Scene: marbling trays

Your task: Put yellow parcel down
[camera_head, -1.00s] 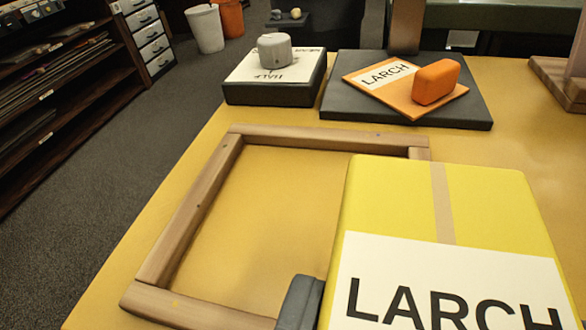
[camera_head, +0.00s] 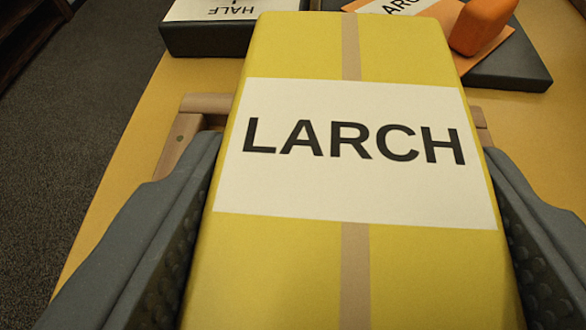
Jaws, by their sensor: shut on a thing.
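The yellow parcel (camera_head: 290,50) fills the middle of the view. It has a tan strip down its length and a white label reading LARCH. My gripper (camera_head: 350,190) is shut on the parcel, with one dark grey finger against each long side. A wooden frame (camera_head: 185,135) lies on the yellow table, mostly hidden behind the parcel and fingers. I cannot tell whether the parcel's underside touches the table or the frame.
A dark block with a white HALF card (camera_head: 215,40) stands at the back left. At the back right a dark slab (camera_head: 510,75) bears an orange card and an orange rounded block (camera_head: 482,25). Bare yellow table (camera_head: 130,150) shows at left, with dark carpet beyond its edge.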

